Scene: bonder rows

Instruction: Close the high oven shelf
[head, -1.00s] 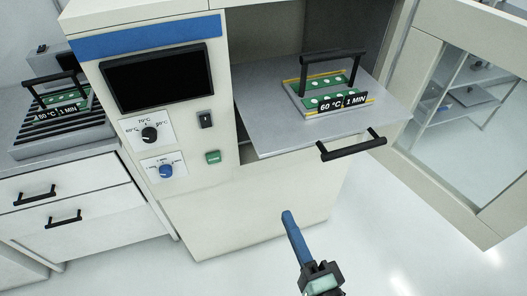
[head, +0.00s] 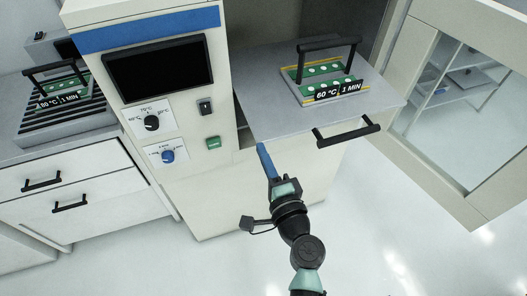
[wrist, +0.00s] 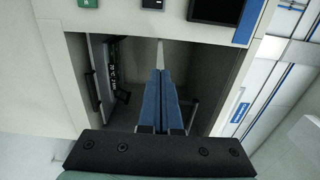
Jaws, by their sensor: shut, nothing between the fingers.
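The high oven shelf (head: 275,112) is a grey plate pulled out of the oven (head: 175,190), with a black bar handle (head: 347,131) on its front edge. A green board carrier (head: 329,87) with a black handle, labelled 60 °C 1 MIN, sits on the shelf. My gripper (head: 261,148) is shut and empty, its blue fingers pointing up at the shelf's near left corner, left of the handle. I cannot tell whether they touch the shelf.
The oven door (head: 430,110) stands open at right. The oven panel has a dark screen (head: 160,70), two knobs and a green button (head: 213,142). At left, another carrier (head: 62,92) rests on a ribbed rack above drawers. The floor at right is clear.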

